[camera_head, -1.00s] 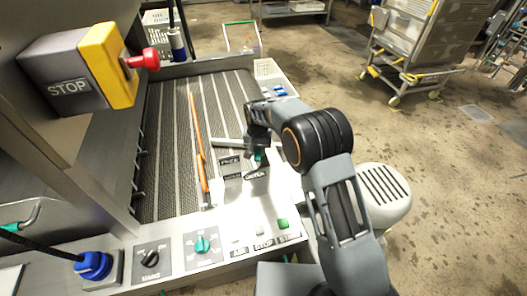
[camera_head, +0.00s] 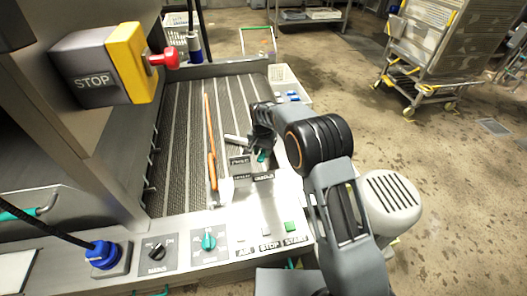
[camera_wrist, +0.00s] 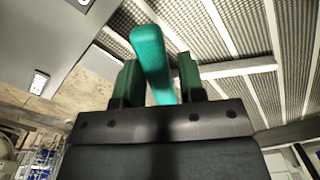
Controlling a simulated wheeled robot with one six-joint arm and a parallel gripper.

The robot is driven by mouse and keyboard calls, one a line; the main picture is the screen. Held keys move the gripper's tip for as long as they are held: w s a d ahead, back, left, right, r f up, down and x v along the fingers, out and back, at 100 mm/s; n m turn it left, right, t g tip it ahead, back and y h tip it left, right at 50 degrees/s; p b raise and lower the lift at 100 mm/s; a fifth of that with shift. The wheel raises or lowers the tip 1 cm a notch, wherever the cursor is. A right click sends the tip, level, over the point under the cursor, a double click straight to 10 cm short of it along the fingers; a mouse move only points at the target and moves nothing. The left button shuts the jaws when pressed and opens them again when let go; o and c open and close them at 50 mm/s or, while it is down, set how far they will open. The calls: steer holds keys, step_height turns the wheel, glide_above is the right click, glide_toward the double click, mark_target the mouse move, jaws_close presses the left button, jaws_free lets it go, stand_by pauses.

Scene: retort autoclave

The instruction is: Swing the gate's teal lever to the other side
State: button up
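The teal lever (camera_wrist: 152,62) rises between the two dark green fingers of my gripper (camera_wrist: 160,80) in the wrist view, with its rounded end standing out past them. The fingers are on either side of it, very close; I cannot tell whether both press on it. In the head view my gripper (camera_head: 262,148) points down over the gate's label plates (camera_head: 241,170) near the right edge of the conveyor, and only a bit of teal shows under it. The lever's pivot is hidden.
A slatted conveyor (camera_head: 178,140) with a long orange bar (camera_head: 210,135) lies left of my gripper. A front panel holds a teal knob (camera_head: 208,241) and a green button (camera_head: 290,227). A yellow-and-grey stop box (camera_head: 128,62) juts in at upper left. Open floor lies right, with a rack cart (camera_head: 435,60).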

steer(key=o, duration=0.3)
step_height(320, 180, up, 14)
stand_by(0.7)
stand_by(0.3)
